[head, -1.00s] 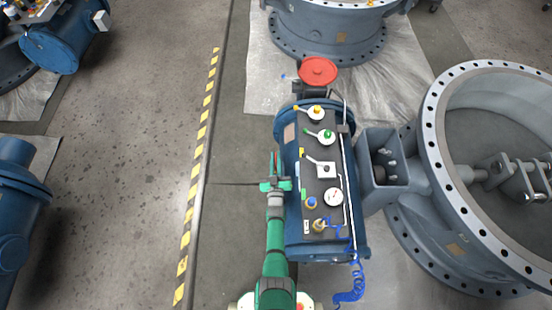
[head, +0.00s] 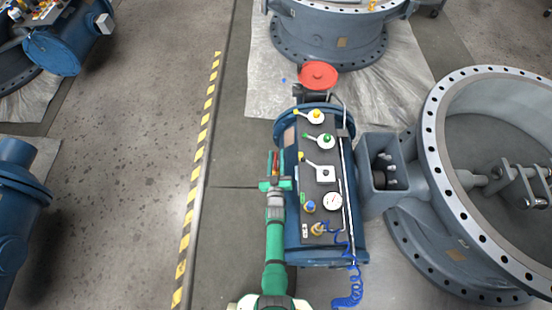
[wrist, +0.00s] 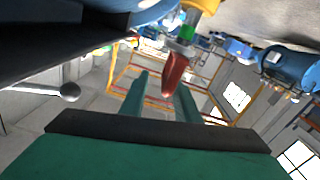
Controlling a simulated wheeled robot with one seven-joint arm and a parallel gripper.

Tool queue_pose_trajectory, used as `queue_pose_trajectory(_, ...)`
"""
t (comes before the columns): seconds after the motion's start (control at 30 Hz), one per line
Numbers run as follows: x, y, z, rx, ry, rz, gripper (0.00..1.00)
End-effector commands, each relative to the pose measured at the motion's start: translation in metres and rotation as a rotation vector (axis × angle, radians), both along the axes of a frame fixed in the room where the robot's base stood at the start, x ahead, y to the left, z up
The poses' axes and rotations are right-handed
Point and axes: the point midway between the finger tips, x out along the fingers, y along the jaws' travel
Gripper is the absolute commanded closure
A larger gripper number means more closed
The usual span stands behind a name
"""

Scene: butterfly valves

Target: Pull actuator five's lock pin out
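The actuator (head: 292,228) is a blue cylinder with a dark top panel (head: 318,190) carrying levers and a gauge. I cannot read a number on it. My gripper (head: 276,160) is at the actuator's left side, beside the panel, fingers pointing away from my body. In the wrist view, the two green fingers (wrist: 163,84) are apart. A red tapered piece (wrist: 173,76), which may be the lock pin's grip, shows between the fingertips, closer to the right one. A green band and a yellow part (wrist: 201,7) are above it. Whether a finger touches it is unclear.
Three levers (head: 314,116) with coloured knobs stand on the panel near my gripper. A coiled blue hose (head: 350,290) hangs at the near right corner. A red handwheel (head: 318,76) is at the far end. A large grey valve (head: 430,190) is on the right.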

Motion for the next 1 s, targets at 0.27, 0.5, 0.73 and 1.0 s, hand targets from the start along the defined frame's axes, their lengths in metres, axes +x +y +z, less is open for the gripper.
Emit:
queue_pose_trajectory(0.27, -0.003, 0.003, -0.003, -0.001, 0.007, 0.006, 0.72)
queue_pose_trajectory(0.5, -0.026, 0.001, -0.005, -0.001, 0.009, 0.005, 0.72)
queue_pose_trajectory(0.73, -0.067, -0.003, -0.005, -0.001, 0.009, 0.004, 0.72)
queue_pose_trajectory(1.0, -0.102, -0.006, -0.003, 0.0, 0.005, 0.002, 0.72)
